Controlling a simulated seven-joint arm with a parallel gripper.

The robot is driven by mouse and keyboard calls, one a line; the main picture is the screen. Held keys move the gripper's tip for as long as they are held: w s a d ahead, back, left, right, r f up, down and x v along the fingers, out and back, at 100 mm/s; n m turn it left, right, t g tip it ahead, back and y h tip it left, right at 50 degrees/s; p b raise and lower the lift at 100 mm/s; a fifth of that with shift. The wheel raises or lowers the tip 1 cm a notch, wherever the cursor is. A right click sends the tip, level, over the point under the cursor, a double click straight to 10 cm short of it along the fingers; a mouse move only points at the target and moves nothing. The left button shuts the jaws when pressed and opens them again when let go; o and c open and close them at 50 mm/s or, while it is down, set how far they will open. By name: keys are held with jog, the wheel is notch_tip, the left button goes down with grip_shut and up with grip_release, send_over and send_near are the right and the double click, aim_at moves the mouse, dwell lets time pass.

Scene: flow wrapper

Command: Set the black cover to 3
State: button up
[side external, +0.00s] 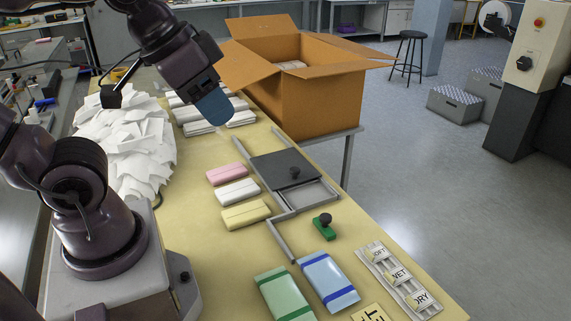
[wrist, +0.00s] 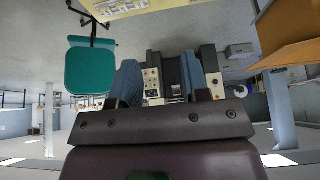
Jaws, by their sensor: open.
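The black cover (side external: 283,170) is a flat dark plate with a round black knob (side external: 294,172). It lies on a grey metal frame with rails (side external: 281,227) on the yellow table, over the frame's far part. A shallow grey recess (side external: 307,195) shows uncovered beside its near edge. I can make out no number marks on the frame. My gripper (side external: 214,106), with blue fingers, is raised above the table, up and left of the cover and apart from it. In the wrist view my gripper (wrist: 172,82) is open with nothing between its fingers; the cover is not in that view.
Pink, white and yellow packs (side external: 238,191) lie left of the frame. A green piece with a black knob (side external: 323,227), green and blue packs (side external: 328,280) and a labelled tray (side external: 398,279) lie nearer. An open carton (side external: 318,100) stands behind; a white paper heap (side external: 125,140) is left.

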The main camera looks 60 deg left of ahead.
dwell(0.3)
jog(key=shift+o, duration=1.3)
jog(key=n+g, duration=0.4)
jog(key=g, duration=0.2)
send_near(296, 168)
jog(key=f, duration=0.8)
jog(key=shift+s+d+f, duration=0.1)
jog(key=shift+s+f, duration=0.1)
jog(key=shift+f, duration=0.2)
jog(key=shift+c, duration=0.2)
grip_shut()
